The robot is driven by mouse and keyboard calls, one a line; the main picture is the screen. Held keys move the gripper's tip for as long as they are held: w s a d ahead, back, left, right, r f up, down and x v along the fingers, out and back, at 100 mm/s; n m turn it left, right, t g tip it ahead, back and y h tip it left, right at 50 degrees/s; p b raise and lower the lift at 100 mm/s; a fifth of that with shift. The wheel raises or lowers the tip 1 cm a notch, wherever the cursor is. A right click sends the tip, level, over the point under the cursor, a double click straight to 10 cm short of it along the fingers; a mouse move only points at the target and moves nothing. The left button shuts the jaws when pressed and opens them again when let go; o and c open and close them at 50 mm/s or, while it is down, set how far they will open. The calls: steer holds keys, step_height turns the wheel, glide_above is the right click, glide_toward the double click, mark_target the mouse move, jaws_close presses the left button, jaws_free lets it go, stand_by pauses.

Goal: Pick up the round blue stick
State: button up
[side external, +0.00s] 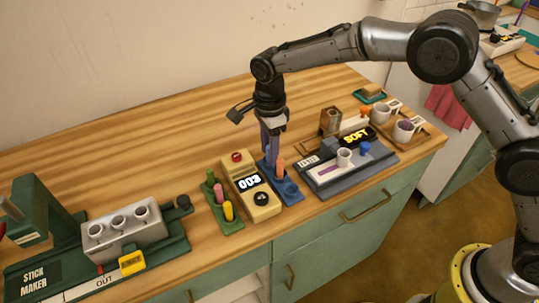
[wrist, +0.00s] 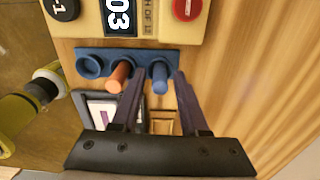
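The round blue stick (wrist: 159,78) stands upright in the right-hand socket of a blue holder (wrist: 140,56) in the wrist view. My gripper (wrist: 160,76) is open, with one finger on each side of the stick and a small gap showing on both sides. An orange stick (wrist: 120,77) stands in the middle socket, just outside the left finger. The left socket is empty. In the side view my gripper (side external: 270,157) points down over the back of the blue holder (side external: 289,194), and its fingers hide the blue stick. The orange stick (side external: 281,166) shows beside them.
A cream counter box reading 003 (side external: 250,185) stands left of the holder, with a green holder of colored sticks (side external: 231,228) beyond it. A grey device reading SOFT (side external: 335,180) is close on the right. The counter behind is mostly clear.

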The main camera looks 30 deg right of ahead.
jaws_close()
steer(key=shift+r, duration=0.1)
